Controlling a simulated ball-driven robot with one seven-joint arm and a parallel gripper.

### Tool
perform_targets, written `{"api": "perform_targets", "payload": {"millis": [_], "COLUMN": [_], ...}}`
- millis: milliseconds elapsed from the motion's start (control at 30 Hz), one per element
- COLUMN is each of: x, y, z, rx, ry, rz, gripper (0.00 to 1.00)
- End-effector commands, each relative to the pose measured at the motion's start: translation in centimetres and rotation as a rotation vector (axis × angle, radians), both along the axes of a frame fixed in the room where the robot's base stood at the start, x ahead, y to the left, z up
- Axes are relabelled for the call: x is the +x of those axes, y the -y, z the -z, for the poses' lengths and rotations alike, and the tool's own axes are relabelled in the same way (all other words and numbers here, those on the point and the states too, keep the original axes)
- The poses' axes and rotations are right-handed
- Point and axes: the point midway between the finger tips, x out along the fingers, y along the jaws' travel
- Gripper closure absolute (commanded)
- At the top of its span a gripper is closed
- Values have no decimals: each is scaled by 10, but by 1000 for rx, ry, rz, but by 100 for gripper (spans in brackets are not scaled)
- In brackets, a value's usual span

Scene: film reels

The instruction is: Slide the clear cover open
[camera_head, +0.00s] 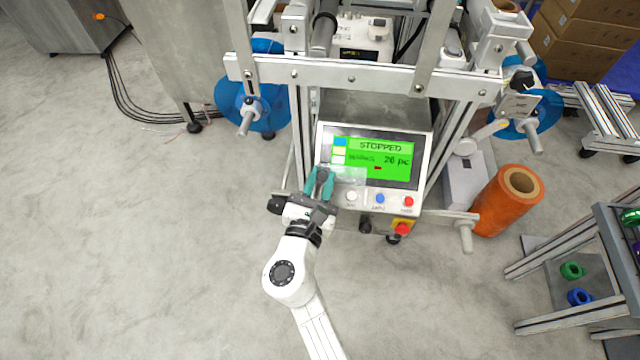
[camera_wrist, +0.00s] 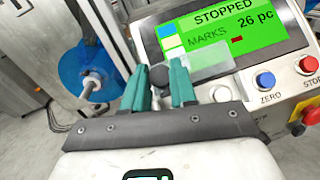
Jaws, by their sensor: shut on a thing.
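The clear cover (camera_head: 350,176) is a see-through plate on the lower left of the control panel, over the bottom edge of the green screen (camera_head: 373,152), which reads STOPPED. It also shows in the wrist view (camera_wrist: 205,66), right of the fingers. My gripper (camera_head: 320,172) is at the panel's left edge, its teal fingers shut on a dark round knob (camera_wrist: 159,75) at the cover's left end. The fingers hide part of the knob.
A blue button (camera_head: 380,198), a red button (camera_head: 408,201) and a red emergency knob (camera_head: 402,229) are to the right. A metal frame (camera_head: 365,75) stands behind the panel. An orange roll (camera_head: 507,200) stands at right.

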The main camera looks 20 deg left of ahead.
Motion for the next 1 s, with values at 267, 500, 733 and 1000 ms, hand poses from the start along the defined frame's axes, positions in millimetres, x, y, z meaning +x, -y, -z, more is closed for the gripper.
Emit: {"api": "perform_targets", "payload": {"millis": [267,500,733,1000], "x": [0,-1,-22,-73], "y": [0,0,3,10], "z": [0,0,-1,-1], "rx": [0,-1,-2,-2], "ry": [0,0,-1,0], "rz": [0,0,-2,-2], "gripper": [50,48,48,48]}}
